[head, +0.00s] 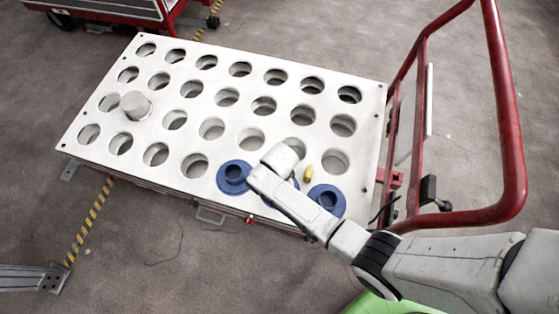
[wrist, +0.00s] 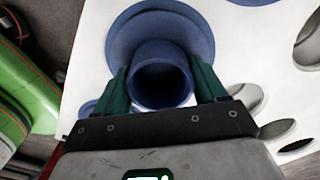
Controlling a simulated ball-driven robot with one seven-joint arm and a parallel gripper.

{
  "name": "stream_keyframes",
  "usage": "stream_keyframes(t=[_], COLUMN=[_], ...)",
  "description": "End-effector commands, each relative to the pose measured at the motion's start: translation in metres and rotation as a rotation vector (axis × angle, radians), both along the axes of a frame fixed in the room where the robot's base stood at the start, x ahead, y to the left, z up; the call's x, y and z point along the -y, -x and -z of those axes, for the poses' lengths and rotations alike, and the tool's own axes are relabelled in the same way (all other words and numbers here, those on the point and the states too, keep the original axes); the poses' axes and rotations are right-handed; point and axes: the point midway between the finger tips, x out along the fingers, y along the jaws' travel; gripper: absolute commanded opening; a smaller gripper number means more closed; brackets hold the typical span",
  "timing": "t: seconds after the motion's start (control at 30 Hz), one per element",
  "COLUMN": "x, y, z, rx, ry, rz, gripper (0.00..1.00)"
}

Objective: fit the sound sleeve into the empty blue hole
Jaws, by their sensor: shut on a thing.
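In the wrist view, my gripper (wrist: 162,78) has its two green fingers on either side of a blue sleeve (wrist: 160,32), shut on its tube. The tube's open mouth faces the camera and a wide flange lies behind it. I cannot tell whether the flange touches the plate. In the head view, the fingers are hidden and a sliver of blue shows behind my arm. One blue ringed piece (head: 234,175) is left of my arm and another (head: 327,200) is right of it. An empty blue hole and damage cannot be made out.
A white plate (head: 215,130) with rows of round holes fills the middle. A grey cylinder (head: 136,105) stands on it at left, and a small yellow piece (head: 308,173) is near my arm. A red rail (head: 508,110) rises at right.

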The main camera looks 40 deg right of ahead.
Motion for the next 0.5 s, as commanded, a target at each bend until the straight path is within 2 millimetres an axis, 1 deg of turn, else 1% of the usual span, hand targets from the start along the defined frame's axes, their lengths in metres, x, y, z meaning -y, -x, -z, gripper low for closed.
stream_keyframes(t=[0.2,0.23,0.5], x=[-0.0001,-0.0001,0.0000], y=[-0.0006,-0.0006,-0.0004], z=[0.0052,0.0041,0.0041], rx=[0.001,0.001,0.001], ry=[0.000,0.000,0.000], rz=[0.000,0.000,0.000], gripper=[0.33,0.74,1.00])
